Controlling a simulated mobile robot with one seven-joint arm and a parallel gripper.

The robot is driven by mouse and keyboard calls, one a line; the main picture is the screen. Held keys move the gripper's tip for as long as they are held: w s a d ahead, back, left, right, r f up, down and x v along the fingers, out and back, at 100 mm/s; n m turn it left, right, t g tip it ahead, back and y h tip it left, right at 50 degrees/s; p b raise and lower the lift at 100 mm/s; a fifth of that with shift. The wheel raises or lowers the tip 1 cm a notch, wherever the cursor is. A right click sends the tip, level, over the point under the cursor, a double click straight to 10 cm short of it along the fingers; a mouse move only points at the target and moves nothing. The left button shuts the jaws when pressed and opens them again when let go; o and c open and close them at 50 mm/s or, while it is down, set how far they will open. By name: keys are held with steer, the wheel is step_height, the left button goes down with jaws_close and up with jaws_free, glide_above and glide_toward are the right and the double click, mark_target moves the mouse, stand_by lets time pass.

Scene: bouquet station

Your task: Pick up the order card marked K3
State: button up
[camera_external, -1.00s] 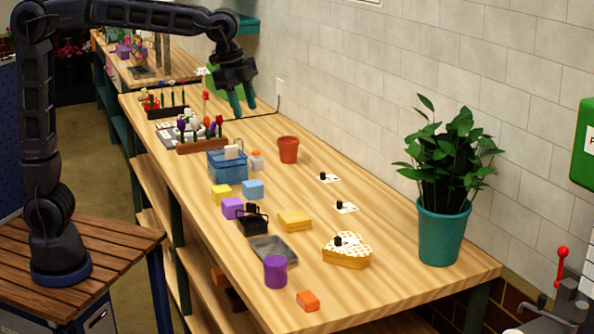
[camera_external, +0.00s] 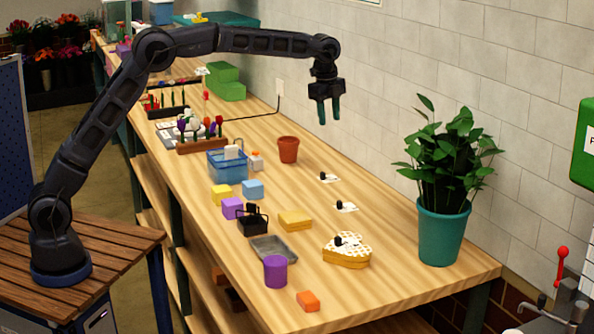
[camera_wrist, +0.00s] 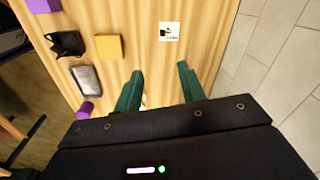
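Small white cards with black clips lie on the wooden table: one farther back (camera_external: 331,178) and one nearer (camera_external: 348,208). A further black clip (camera_external: 338,241) shows on the heart-shaped yellow box (camera_external: 345,258); whether a card is there is unclear. A card (camera_wrist: 169,29) with dark markings lies flat at the top of the wrist view. I cannot read K3 on any card. My gripper (camera_external: 329,116) is in the air above the table, near the wall, fingers pointing down. In the wrist view my gripper (camera_wrist: 160,71) is open and empty, with the card beyond its fingertips.
A yellow block (camera_external: 295,220), a black basket (camera_external: 252,223), a grey tray (camera_external: 272,249) and a purple cylinder (camera_external: 275,271) stand left of the cards. A terracotta pot (camera_external: 288,150) stands behind them, and a potted plant (camera_external: 442,235) to the right.

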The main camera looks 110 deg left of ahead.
steer(key=s+a+f, duration=0.3)
steer(key=a+f, duration=0.6)
steer(key=a, duration=0.4)
steer(key=m, duration=0.2)
glide_above(323, 173)
steer(key=shift+g+h, duration=0.3)
steer(key=shift+h, duration=0.1)
steer(key=f, duration=0.9)
steer(key=a+f, duration=0.1)
steer(key=f, duration=0.3)
steer(key=shift+w+f, duration=0.15)
steer(key=shift+f, duration=0.15)
steer(key=shift+s+d+f, duration=0.15)
steer(key=shift+f, duration=1.2)
steer(key=shift+s+d+f, duration=0.1)
steer(key=shift+d+f, duration=0.05)
steer(key=shift+f, duration=1.15)
jaws_close()
